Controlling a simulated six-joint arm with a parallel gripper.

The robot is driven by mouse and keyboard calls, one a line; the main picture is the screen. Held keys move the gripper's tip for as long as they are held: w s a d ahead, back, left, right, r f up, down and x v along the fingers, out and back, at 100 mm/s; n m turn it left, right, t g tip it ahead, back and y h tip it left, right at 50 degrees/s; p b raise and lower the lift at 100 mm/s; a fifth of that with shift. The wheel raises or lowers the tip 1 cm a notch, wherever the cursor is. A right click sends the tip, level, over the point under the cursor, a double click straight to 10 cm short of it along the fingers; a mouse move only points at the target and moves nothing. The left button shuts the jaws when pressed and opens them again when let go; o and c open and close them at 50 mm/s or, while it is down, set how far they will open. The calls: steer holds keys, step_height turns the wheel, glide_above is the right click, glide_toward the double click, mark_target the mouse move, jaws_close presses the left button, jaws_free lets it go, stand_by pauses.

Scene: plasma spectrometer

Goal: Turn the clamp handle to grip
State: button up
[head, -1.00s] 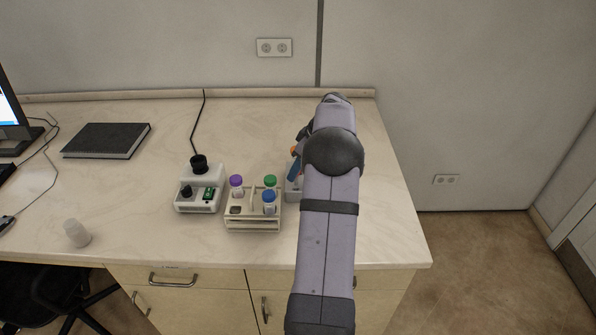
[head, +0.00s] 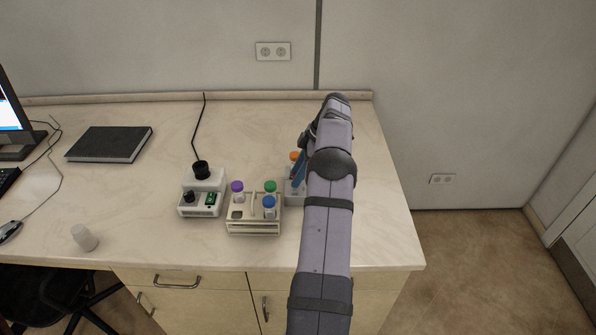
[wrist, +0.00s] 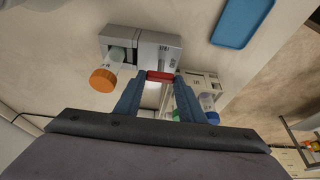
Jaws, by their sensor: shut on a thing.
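The clamp device is a pale grey box (wrist: 158,46) in the wrist view. In the head view it (head: 291,192) stands right of the tube rack, partly hidden by my arm. Its clamp handle appears as a short red bar (wrist: 160,76) at the box's near side. My gripper (wrist: 160,78) has its blue fingertips on both sides of this bar and is shut on it. In the head view my gripper (head: 299,174) is at the device. An orange-capped tube (wrist: 104,80) sits at the device's left in the wrist view; its cap (head: 295,156) also shows in the head view.
A tube rack (head: 253,228) with purple, green and blue caps stands close left of the device. Left of it are a white instrument (head: 201,205) and a small white cup (head: 84,238). A blue tray (wrist: 241,22) lies nearby.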

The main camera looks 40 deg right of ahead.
steer(key=o, duration=1)
steer(key=shift+o, duration=0.2)
steer(key=shift+r, duration=0.1)
steer(key=v, duration=0.7)
steer(key=shift+r, duration=0.1)
steer(key=shift+r, duration=0.15)
step_height(320, 180, up, 8)
steer(key=p, duration=0.9)
